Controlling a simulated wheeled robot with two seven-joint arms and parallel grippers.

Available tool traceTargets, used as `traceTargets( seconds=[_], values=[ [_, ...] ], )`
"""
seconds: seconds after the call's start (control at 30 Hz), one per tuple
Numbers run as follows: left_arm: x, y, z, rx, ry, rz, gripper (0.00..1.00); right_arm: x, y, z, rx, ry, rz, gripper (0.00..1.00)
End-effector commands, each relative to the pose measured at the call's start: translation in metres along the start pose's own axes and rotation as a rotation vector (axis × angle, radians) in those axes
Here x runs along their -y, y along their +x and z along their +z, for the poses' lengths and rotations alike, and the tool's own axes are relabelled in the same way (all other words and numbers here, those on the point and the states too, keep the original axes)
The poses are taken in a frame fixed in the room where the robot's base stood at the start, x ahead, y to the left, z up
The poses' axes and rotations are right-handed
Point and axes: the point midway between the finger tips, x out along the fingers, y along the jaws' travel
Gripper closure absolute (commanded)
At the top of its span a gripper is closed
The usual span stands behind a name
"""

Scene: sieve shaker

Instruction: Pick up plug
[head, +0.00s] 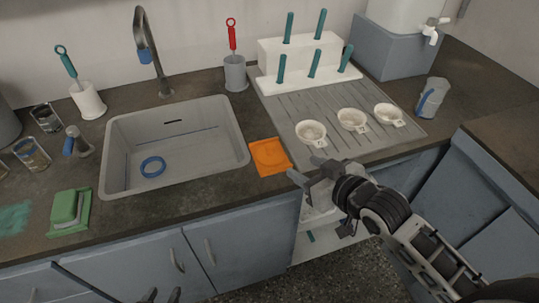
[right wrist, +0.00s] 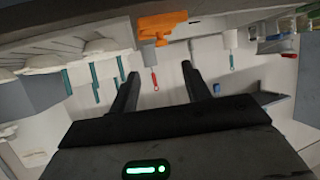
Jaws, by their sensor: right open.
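No object can be made out for certain as a plug. A blue ring (head: 152,166) lies on the floor of the grey sink (head: 243,150); whether it is the plug or a drain rim I cannot tell. My right gripper (head: 304,180) is open and empty, in front of the counter edge, right of the sink and just below the orange cloth (head: 269,157). In the right wrist view its two fingers (right wrist: 160,72) stand apart with nothing between them. Only dark tips of my left gripper (head: 161,296) show at the bottom edge, apart and far below the sink.
A tap (head: 146,50) rises behind the sink. A grey cup (head: 235,73) with a red-handled brush and a white rack (head: 297,75) stand behind. Three white strainers lie on the ridged drainboard (head: 285,105). A green sponge holder (head: 69,212) is left of the sink. Cabinets are below.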

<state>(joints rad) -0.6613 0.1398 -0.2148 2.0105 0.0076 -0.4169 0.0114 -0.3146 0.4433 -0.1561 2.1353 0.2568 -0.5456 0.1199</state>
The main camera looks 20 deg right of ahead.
Motion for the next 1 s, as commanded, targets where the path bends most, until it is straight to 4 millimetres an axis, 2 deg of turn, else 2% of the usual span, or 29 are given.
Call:
traceTargets(
  seconds=[0.1, 0.3, 0.57, 0.83, 1.0],
  values=[
    [0.0, -0.001, 0.002, 0.004, 0.001, 0.0, 0.64, -0.001, 0.028, -0.002, -0.003, 0.002, 0.002, 0.52],
    [0.002, -0.001, 0.002, 0.003, 0.002, -0.003, 0.64, 0.0, 0.067, -0.002, -0.003, 0.0, 0.002, 0.52],
    [0.003, 0.001, 0.0, -0.002, 0.004, -0.005, 0.64, 0.0, 0.087, -0.002, -0.001, 0.0, 0.002, 0.52],
    [0.005, 0.002, -0.004, -0.011, 0.006, -0.008, 0.64, 0.003, 0.125, -0.004, -0.002, 0.0, 0.003, 0.52],
    [0.005, 0.002, -0.004, -0.009, 0.006, -0.008, 0.64, 0.003, 0.135, -0.003, -0.001, -0.001, 0.002, 0.52]
  ],
)
